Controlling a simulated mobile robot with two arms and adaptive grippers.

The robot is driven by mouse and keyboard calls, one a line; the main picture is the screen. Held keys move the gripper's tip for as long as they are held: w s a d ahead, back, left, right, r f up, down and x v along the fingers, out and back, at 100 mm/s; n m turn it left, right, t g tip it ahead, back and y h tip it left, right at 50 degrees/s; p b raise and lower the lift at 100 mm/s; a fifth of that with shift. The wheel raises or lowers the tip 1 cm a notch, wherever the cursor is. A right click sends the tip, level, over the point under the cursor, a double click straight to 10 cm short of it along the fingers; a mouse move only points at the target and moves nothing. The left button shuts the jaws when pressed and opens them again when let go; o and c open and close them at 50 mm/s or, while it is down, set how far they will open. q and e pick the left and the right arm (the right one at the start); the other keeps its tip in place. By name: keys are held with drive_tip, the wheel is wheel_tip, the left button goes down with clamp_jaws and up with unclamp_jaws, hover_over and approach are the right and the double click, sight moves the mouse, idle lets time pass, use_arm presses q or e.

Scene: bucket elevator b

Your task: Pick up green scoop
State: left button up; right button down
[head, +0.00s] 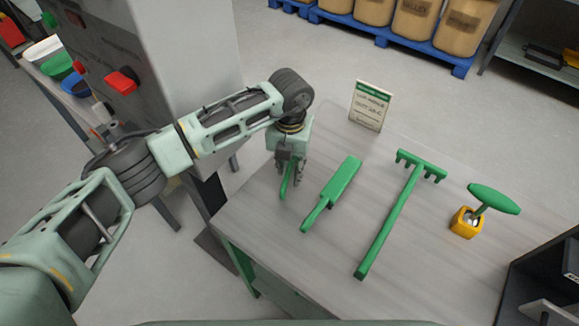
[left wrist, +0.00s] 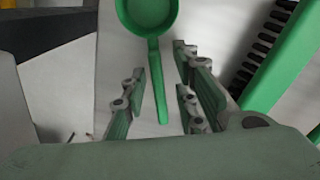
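The green scoop (left wrist: 150,12) shows in the left wrist view, its round bowl at the top and its thin handle running down between the fingers. My left gripper (left wrist: 160,78) is open, with fingers on both sides of the handle and gaps between them and it. In the head view my left gripper (head: 293,172) points down at the table's left part. The scoop (head: 286,187) is there partly hidden by the gripper. My right gripper is in neither view.
On the grey table (head: 300,252) a green brush (head: 335,190) lies just right of the scoop. Farther right are a green long-handled rake (head: 398,212) and a green-handled tool (head: 494,198) in a yellow block (head: 466,222). A sign (head: 370,106) stands at the back edge.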

use_arm(q)
drive_tip(key=shift+c, duration=1.8)
drive_tip(key=shift+a, duration=0.15)
clamp_jaws()
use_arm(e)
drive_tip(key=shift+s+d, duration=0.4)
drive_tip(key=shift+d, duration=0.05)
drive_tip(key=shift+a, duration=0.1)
